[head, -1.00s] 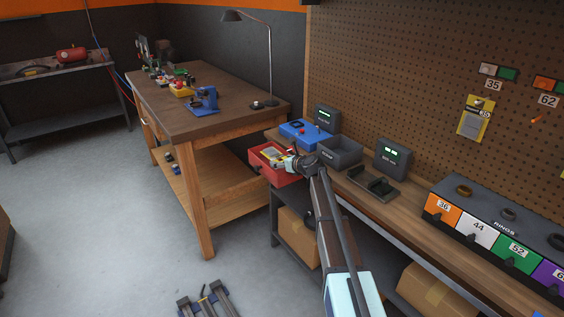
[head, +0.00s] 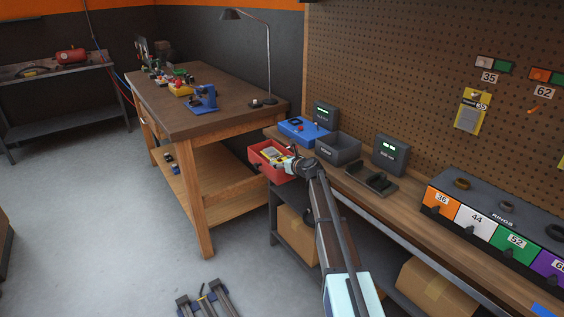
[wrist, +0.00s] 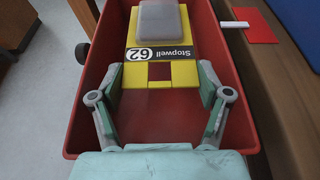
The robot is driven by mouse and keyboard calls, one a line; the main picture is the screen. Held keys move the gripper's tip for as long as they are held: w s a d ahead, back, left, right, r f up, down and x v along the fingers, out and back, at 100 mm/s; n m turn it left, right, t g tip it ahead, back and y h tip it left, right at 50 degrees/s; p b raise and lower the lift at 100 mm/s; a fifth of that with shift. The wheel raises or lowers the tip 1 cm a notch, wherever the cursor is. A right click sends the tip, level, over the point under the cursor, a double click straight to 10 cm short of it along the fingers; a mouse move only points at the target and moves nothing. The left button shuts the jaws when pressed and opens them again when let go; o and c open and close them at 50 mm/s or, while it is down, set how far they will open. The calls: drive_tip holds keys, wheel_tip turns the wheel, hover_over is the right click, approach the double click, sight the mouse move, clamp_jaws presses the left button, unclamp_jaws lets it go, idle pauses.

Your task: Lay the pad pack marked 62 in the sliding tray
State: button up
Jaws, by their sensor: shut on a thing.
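The pad pack (wrist: 183,71) has a yellow card with a black band reading "Stopwell" and 62, and a clear grey blister at its far end. My gripper (wrist: 162,72) is shut on the near end of its card, one finger at each side edge. The pack is inside the walls of the red sliding tray (wrist: 82,112); I cannot tell whether it touches the floor.
A blue box (head: 303,131) and a grey bin (head: 338,146) stand just behind the tray. A dark cradle (head: 370,180) and small display boxes (head: 390,155) are to the right. Another yellow pack (head: 472,110) marked 35 hangs on the pegboard (head: 400,70).

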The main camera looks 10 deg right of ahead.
drive_tip(key=o, duration=1.7)
drive_tip(key=f, duration=0.3)
drive_tip(key=shift+s+a+f, duration=0.2)
drive_tip(key=shift+s+a, duration=0.05)
drive_tip(key=shift+s, duration=0.05)
drive_tip(key=shift+c, duration=0.2)
drive_tip(key=shift+s, duration=0.15)
drive_tip(key=shift+s+d+r, duration=0.2)
drive_tip(key=shift+s+r, duration=0.1)
drive_tip(key=shift+s, duration=0.2)
drive_tip(key=s+d+r, duration=0.4)
drive_tip(key=s+r, duration=0.2)
drive_tip(key=s, duration=0.2)
drive_tip(key=shift+s+d+r, duration=0.25)
drive_tip(key=shift+r, duration=0.1)
